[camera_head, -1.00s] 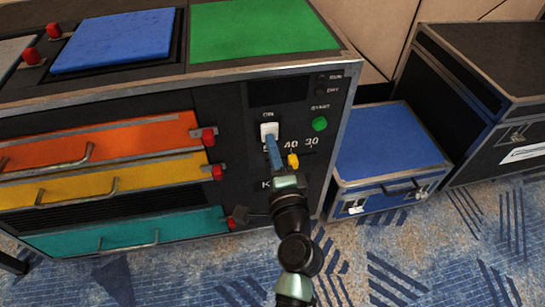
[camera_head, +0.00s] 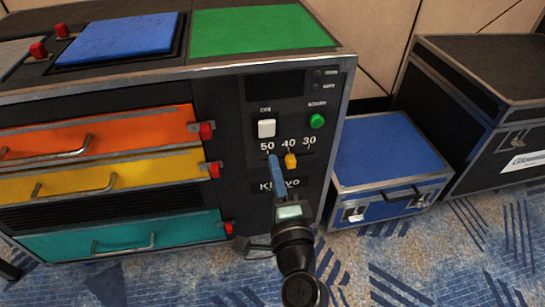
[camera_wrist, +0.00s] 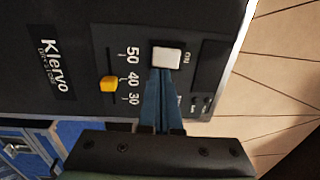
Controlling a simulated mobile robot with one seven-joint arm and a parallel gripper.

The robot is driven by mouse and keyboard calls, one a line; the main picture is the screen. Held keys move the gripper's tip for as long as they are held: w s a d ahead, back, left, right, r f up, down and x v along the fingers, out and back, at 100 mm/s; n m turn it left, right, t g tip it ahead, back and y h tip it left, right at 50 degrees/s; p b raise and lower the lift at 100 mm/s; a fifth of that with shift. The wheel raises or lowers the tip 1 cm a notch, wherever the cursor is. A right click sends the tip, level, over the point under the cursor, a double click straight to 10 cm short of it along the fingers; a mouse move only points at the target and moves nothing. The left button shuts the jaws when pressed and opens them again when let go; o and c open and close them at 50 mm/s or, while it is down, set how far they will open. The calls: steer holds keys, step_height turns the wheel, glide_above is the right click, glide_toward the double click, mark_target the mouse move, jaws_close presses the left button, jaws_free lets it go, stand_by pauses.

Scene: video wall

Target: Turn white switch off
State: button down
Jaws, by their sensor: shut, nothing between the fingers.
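The white switch (camera_head: 267,128) is a small square rocker on the black front panel, above the numbers 50 40 30. It shows as a pale block in the wrist view (camera_wrist: 167,57). Its label reads ON in the wrist view. I cannot tell which way the switch is set. My gripper (camera_head: 273,158) has blue fingers that are closed together and empty. In the head view the fingertips are just below the switch, with a small gap. In the wrist view the fingertips (camera_wrist: 160,72) overlap the near edge of the switch, so contact there is unclear.
A yellow slider (camera_head: 291,161) sits right of my fingers, and a round green button (camera_head: 317,121) is right of the switch. Orange, yellow and teal drawers lie left. A blue case (camera_head: 385,150) stands right of the panel on the carpet.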

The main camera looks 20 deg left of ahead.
steer(key=v, duration=0.7)
steer(key=shift+f, duration=0.4)
steer(key=shift+s+d, duration=0.1)
